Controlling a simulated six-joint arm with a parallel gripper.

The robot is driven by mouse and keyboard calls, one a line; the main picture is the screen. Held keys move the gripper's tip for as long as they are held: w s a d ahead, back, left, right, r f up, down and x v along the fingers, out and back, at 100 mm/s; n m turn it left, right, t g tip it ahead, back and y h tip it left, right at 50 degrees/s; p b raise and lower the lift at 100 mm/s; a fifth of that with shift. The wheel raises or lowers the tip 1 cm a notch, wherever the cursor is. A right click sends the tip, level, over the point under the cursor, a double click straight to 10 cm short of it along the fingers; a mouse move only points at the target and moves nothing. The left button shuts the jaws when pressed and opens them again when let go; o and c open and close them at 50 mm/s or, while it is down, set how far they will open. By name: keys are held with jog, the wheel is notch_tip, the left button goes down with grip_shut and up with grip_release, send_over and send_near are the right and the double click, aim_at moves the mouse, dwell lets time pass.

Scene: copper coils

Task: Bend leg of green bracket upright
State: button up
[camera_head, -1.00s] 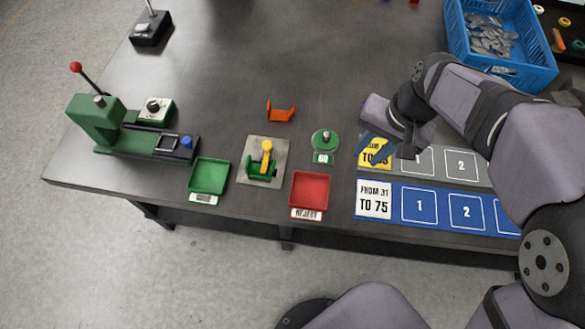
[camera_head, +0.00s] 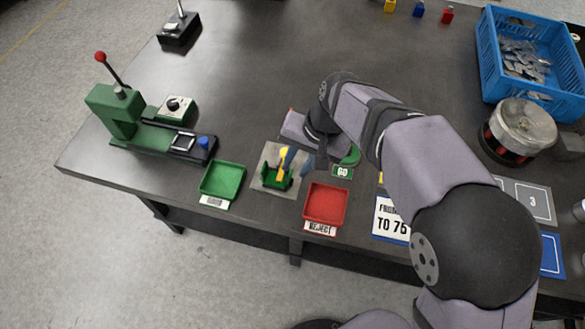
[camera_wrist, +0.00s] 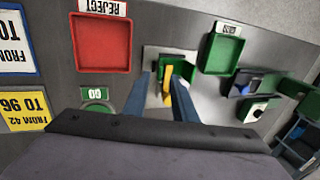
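The green bracket (camera_head: 268,181) sits on a light grey plate (camera_head: 272,152) near the table's front edge. A yellow upright part (camera_head: 282,163) stands at the bracket; its exact join cannot be made out. The bracket also shows in the wrist view (camera_wrist: 184,69), with the yellow part (camera_wrist: 167,86) beside it. My gripper (camera_wrist: 163,82) has its two blue fingers apart, one on each side of the yellow part in the wrist view. In the head view the fingers (camera_head: 293,160) are close to the yellow part. Contact cannot be told.
A green tray (camera_head: 222,181) stands left of the plate and a red reject tray (camera_head: 326,203) right of it. A green round gauge, partly hidden by my arm, has a GO label (camera_head: 342,171). A green lever press (camera_head: 118,112) stands at the left.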

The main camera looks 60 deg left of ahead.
aim_at(291, 174)
jog(key=shift+x, duration=1.9)
jog(key=shift+p, duration=0.35)
grip_shut()
